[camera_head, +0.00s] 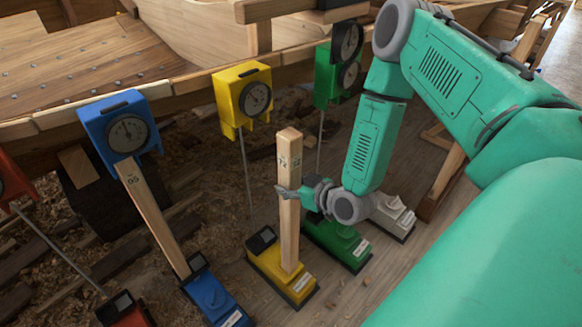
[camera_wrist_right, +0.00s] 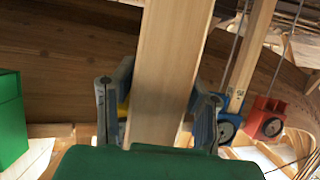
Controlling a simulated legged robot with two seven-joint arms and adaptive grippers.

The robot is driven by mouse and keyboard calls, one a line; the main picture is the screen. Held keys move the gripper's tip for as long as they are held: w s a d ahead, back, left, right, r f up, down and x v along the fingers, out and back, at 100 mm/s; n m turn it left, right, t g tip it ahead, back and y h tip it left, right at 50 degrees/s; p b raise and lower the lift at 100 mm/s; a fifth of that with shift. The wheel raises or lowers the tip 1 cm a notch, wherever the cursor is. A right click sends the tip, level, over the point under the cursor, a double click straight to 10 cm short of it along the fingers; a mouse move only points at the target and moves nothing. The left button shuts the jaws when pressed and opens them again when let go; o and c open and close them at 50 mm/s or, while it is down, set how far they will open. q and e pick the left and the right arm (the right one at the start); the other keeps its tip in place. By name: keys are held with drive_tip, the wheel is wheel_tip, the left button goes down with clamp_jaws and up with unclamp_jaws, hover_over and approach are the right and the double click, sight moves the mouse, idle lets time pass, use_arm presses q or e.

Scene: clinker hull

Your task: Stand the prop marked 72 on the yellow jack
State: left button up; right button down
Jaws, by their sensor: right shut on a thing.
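The wooden prop marked 72 (camera_head: 289,225) stands upright, its lower end at the top of the yellow jack (camera_head: 270,262). I cannot tell whether it bears on the jack. Its top is below the yellow dial gauge (camera_head: 243,92) and to its right, clear of the hull planks. My right gripper (camera_head: 291,192) is shut on the prop around its middle, below the marking. In the right wrist view the prop (camera_wrist_right: 172,60) runs between the two fingers (camera_wrist_right: 157,112). My left gripper is not in view.
A prop marked 95 (camera_head: 150,210) leans between the blue jack (camera_head: 212,297) and blue gauge (camera_head: 120,128). The green jack (camera_head: 337,243) and grey jack (camera_head: 392,215) stand right of the yellow one. Thin rods hang below the gauges. A red jack (camera_head: 125,312) is at lower left.

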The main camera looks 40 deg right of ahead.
drive_tip(key=shift+w+d+f, duration=0.15)
drive_tip(key=shift+w+d, duration=0.05)
drive_tip(key=shift+w, duration=0.75)
use_arm(q)
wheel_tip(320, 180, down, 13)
drive_tip(key=b, duration=1.3)
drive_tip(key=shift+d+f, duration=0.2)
use_arm(e)
drive_tip(key=r+x, duration=0.1)
drive_tip(key=x, duration=1.8)
drive_tip(key=shift+w+a, duration=0.25)
drive_tip(key=shift+w, duration=0.2)
drive_tip(key=shift+r, duration=0.1)
use_arm(q)
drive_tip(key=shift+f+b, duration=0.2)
drive_tip(key=shift+b, duration=0.2)
use_arm(e)
drive_tip(key=shift+f, duration=0.35)
drive_tip(key=shift+w, duration=0.2)
